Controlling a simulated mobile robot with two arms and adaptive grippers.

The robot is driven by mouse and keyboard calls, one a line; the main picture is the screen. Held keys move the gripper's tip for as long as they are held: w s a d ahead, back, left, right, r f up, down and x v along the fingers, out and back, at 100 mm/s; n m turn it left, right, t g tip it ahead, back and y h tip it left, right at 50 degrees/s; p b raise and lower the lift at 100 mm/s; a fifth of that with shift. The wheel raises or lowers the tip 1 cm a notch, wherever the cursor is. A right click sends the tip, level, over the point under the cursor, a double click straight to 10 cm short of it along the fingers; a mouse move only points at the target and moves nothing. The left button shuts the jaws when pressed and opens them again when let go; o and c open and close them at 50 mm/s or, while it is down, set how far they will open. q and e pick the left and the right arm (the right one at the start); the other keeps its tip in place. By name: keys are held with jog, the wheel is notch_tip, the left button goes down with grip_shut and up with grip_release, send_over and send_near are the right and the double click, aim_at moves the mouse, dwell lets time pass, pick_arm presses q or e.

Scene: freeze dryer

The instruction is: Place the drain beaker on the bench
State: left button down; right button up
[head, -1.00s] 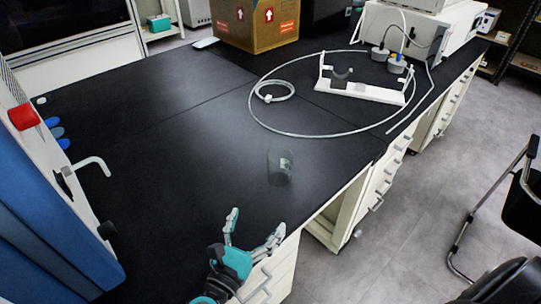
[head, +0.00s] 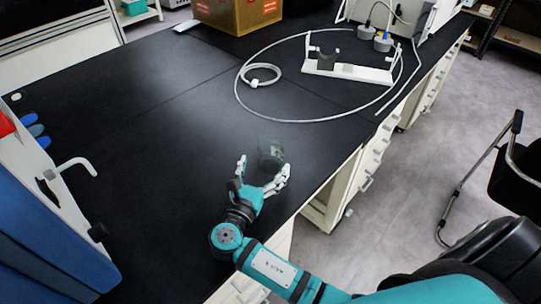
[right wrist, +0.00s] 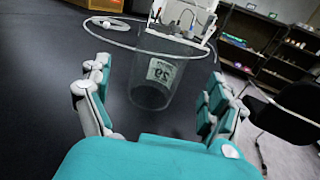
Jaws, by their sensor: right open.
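The drain beaker (head: 270,154) is a clear glass beaker with a small label, standing upright on the black bench (head: 165,130) near its right edge. My right gripper (head: 263,175) is open, with its fingertips reaching toward the near side of the beaker. In the right wrist view the beaker (right wrist: 155,78) shows ahead, between the two spread fingers of the gripper (right wrist: 155,105). I cannot tell whether a finger touches the glass. My left gripper is not in view.
A coiled white hose (head: 262,76) and a white stand (head: 345,68) lie farther back on the bench. A cardboard box (head: 235,12) is at the back. A blue-and-white machine with a white bent spout (head: 72,167) is at left.

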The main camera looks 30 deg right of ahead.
aim_at(275, 136)
jog(key=x, duration=0.5)
jog(key=shift+w+d+p, duration=0.25)
jog(key=shift+d+p, duration=0.05)
jog(key=shift+p, duration=0.05)
jog(key=c, duration=1.4)
jog(key=shift+r, duration=0.15)
jog(key=shift+r, duration=0.2)
jog(key=shift+c, duration=0.2)
notch_tip(275, 136, up, 3)
jog(key=shift+r, duration=0.1)
jog(key=s+a, duration=0.1)
jog(key=s, duration=0.4)
jog(key=s+a, duration=0.1)
jog(key=s, duration=0.4)
jog(key=s+a+r, duration=0.1)
jog(key=s+a, duration=0.1)
jog(key=s, duration=0.3)
jog(key=shift+s, duration=0.3)
